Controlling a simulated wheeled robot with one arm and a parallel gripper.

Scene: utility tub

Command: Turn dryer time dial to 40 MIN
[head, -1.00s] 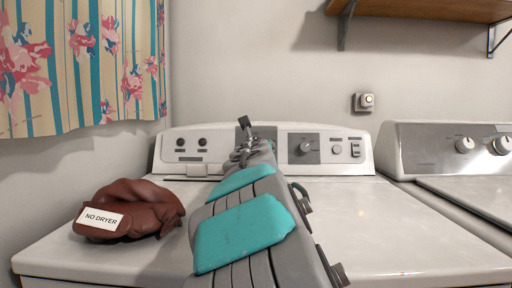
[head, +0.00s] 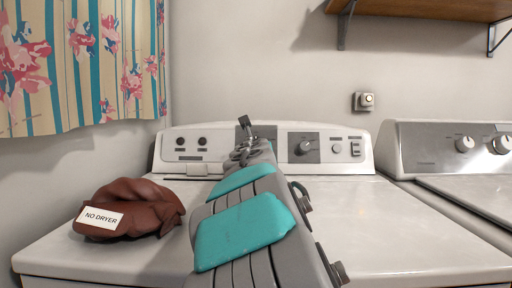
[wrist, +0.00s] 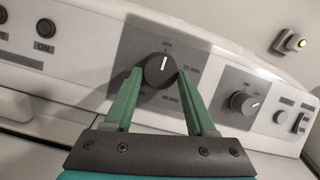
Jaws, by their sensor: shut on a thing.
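The time dial (wrist: 160,69) is a dark round knob on a grey panel in the wrist view. In the head view my arm hides the dial and the gripper's fingers.
A second knob (wrist: 244,103) is right of the dial, with a rocker switch (wrist: 300,122) beyond it. An ON button (wrist: 45,28) is at the left. A brown cloth bundle labelled NO DRYER (head: 130,208) lies on the dryer top (head: 400,235). Another white machine (head: 450,150) stands at right.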

